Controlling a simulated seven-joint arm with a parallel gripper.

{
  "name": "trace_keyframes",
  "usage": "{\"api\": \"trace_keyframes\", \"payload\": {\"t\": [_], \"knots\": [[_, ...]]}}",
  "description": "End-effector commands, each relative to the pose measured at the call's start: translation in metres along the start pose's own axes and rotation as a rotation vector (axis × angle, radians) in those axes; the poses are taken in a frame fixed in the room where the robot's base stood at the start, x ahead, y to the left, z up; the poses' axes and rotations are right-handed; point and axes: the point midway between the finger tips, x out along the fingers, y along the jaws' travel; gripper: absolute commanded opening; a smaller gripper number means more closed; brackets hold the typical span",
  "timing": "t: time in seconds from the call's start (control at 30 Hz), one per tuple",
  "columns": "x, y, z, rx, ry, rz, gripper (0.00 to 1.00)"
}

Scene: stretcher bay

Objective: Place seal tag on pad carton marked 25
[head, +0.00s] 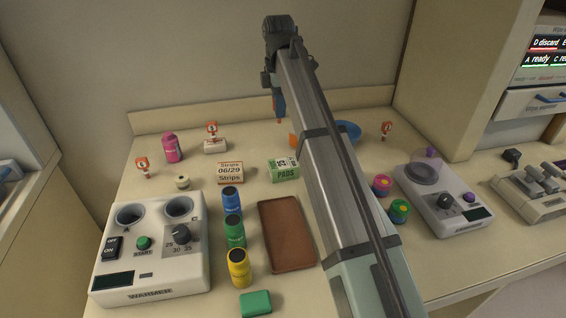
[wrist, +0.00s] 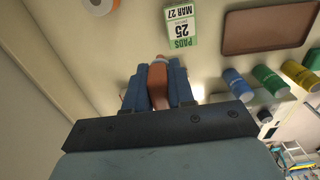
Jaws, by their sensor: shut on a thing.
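The pad carton marked 25 (head: 284,170) is a green and white box on the bench, near its middle. In the wrist view the carton (wrist: 181,28) shows "PADS 25 MAR 27" upside down, beyond my fingertips. My gripper (head: 280,112) is above the bench, behind the carton in the head view and apart from it. In the wrist view my blue fingers (wrist: 158,72) are shut on an orange-brown piece, the seal tag (wrist: 158,82). Only a small reddish end of the tag (head: 280,121) shows below the fingers in the head view.
A strips box (head: 229,172) stands left of the carton. A brown tray (head: 286,234) and blue, green and yellow bottles (head: 234,232) are in front. A blue bowl (head: 349,131) and an orange item (head: 293,140) are partly hidden by my arm. A warmer (head: 150,270) stands front left.

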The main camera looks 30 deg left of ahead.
Motion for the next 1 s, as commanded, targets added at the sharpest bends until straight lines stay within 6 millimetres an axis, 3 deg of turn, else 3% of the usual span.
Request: {"api": "trace_keyframes", "payload": {"t": [0.03,0.1,0.3,0.47,0.73,1.0], "knots": [[0.004,-0.018,0.001,0.001,0.000,0.000,0.00],[0.008,-0.028,0.001,0.002,0.000,0.000,0.00],[0.013,-0.043,0.001,0.006,0.000,0.000,0.00],[0.026,-0.046,0.001,0.010,0.000,0.000,0.00],[0.068,-0.046,0.001,0.010,0.000,-0.002,0.00],[0.088,-0.045,0.001,0.009,0.000,-0.001,0.00]]}}
